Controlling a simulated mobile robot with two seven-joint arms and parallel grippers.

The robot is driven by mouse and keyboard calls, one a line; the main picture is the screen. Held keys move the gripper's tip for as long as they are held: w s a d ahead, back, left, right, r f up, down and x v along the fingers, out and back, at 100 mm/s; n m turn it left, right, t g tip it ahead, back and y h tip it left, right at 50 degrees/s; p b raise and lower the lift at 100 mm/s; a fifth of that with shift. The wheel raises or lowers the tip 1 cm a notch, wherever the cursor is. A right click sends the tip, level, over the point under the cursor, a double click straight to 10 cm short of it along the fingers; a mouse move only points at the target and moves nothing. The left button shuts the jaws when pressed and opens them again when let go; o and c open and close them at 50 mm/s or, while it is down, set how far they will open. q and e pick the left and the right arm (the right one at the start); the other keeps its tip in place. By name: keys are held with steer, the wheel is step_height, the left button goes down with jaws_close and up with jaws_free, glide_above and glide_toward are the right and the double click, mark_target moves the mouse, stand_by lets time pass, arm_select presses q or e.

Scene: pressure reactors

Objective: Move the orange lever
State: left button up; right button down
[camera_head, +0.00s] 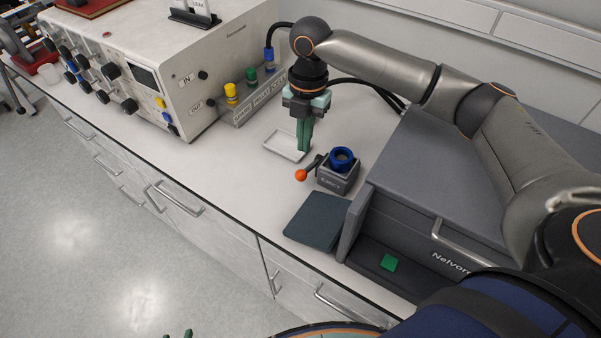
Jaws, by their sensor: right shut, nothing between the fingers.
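The orange lever (301,175) is a dark rod with an orange ball at its end. It sticks out to the left from a small grey block (338,180) topped by a blue ring (342,159). My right gripper (304,150) points down behind the ball, above the near side of a small white tray (272,143). Its green fingers are shut and empty, apart from the ball. My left gripper (178,334) shows only as two green tips at the bottom edge, with a gap between them; the rest is cut off.
A white instrument box (215,60) with knobs stands at the back left, with coloured connectors (231,92) beside it. A grey cabinet (450,170) stands right of the block. A dark flat pad (317,221) lies in front. The bench (225,165) is clear left of the pad.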

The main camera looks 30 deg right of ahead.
mark_target(302, 170)
steer(key=shift+f, duration=0.8)
steer(key=f+b, duration=0.1)
steer(key=f, duration=0.1)
steer(key=f+b, duration=0.2)
steer(key=shift+s+a+f+b, duration=0.15)
steer(key=shift+a+f+b, duration=0.05)
steer(key=shift+f+b, duration=0.55)
steer(key=shift+b, duration=0.1)
